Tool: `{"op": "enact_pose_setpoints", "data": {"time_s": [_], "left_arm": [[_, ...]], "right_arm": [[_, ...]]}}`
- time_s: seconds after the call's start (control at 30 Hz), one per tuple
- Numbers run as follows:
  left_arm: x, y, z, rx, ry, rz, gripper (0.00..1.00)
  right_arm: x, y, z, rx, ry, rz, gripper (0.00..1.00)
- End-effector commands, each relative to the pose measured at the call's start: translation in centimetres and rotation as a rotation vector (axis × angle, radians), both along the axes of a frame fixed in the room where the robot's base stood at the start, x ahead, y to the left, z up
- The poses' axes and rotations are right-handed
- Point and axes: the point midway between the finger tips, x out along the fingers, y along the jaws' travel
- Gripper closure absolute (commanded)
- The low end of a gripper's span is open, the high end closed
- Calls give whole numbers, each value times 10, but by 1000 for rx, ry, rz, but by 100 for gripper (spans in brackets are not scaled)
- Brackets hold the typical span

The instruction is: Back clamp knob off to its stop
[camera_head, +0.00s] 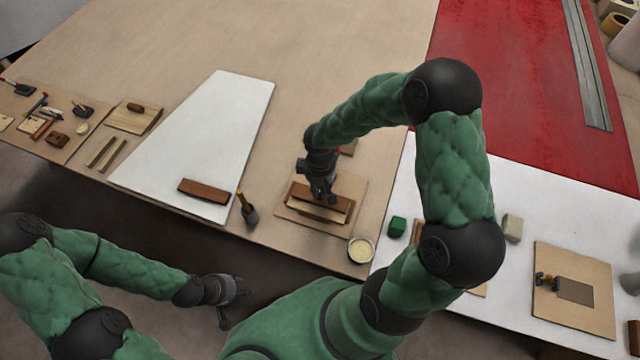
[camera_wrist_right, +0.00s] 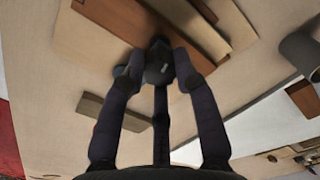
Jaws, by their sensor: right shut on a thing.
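My right gripper (camera_head: 322,196) reaches down over a wooden fixture with brown blocks (camera_head: 343,204) on a tan board (camera_head: 357,189). In the right wrist view its dark fingers (camera_wrist_right: 160,72) are shut around a small dark knob (camera_wrist_right: 159,55) beside the brown wood. The fingers hide most of the knob, so its turn and its stop cannot be made out. My left gripper (camera_head: 234,304) hangs empty in front of the bench, below its edge, with its fingers spread.
A white panel (camera_head: 205,135) with a brown block (camera_head: 203,190) lies left. A green block (camera_head: 397,227) and another board (camera_head: 572,318) are right. The bench behind is clear.

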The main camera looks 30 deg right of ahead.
Motion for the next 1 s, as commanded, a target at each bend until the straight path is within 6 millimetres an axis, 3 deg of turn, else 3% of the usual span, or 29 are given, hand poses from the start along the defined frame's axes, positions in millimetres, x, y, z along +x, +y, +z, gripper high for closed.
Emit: {"op": "enact_pose_setpoints", "data": {"time_s": [1.0], "left_arm": [[0,0,55,0,0,0,60]], "right_arm": [[0,0,2,1,0,962,100]]}}
